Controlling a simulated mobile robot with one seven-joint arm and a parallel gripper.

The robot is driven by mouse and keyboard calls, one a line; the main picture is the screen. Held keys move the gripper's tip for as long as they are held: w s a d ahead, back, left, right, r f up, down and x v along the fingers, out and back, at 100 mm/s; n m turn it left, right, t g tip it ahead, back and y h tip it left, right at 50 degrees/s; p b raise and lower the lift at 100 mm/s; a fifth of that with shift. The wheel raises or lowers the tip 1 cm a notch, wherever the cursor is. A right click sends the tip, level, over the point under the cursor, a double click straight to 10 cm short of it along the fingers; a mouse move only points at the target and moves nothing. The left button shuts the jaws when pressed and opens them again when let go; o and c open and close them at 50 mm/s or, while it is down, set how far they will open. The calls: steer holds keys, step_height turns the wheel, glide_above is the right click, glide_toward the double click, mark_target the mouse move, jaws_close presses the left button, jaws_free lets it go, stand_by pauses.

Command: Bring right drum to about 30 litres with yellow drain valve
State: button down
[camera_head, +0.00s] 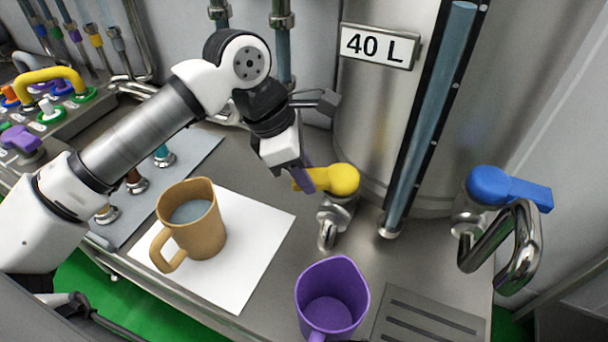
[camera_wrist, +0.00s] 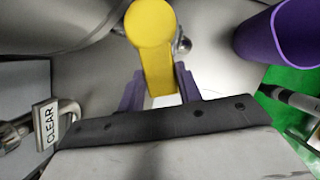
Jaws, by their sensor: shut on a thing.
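The right drum (camera_head: 385,130) is a large steel cylinder with a 40 L sign (camera_head: 379,46). Its sight tube (camera_head: 432,95) shows blue-grey liquid reaching close to the top of the picture. The yellow drain valve (camera_head: 340,179) sits low on the drum's front, above a short steel spout (camera_head: 328,232). My gripper (camera_head: 304,180) is shut on the valve's yellow handle, which points left in the head view. In the wrist view the handle (camera_wrist: 157,65) lies between the two purple fingers (camera_wrist: 158,88). I cannot see liquid running from the spout.
A purple pitcher (camera_head: 331,292) stands in front of the spout. A tan pitcher (camera_head: 190,220) holding greyish liquid stands on a white sheet (camera_head: 255,262). A blue valve (camera_head: 505,188) is at the right, and a CLEAR tag (camera_wrist: 46,124) shows in the wrist view.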

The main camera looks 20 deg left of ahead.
steer(key=shift+s, duration=0.1)
stand_by(0.4)
steer(key=c, duration=1)
jaws_free()
steer(key=shift+o, duration=0.2)
steer(key=b+v, duration=0.1)
steer(key=v, duration=1.3)
steer(key=shift+d+b, duration=0.2)
steer(key=shift+b, duration=0.15)
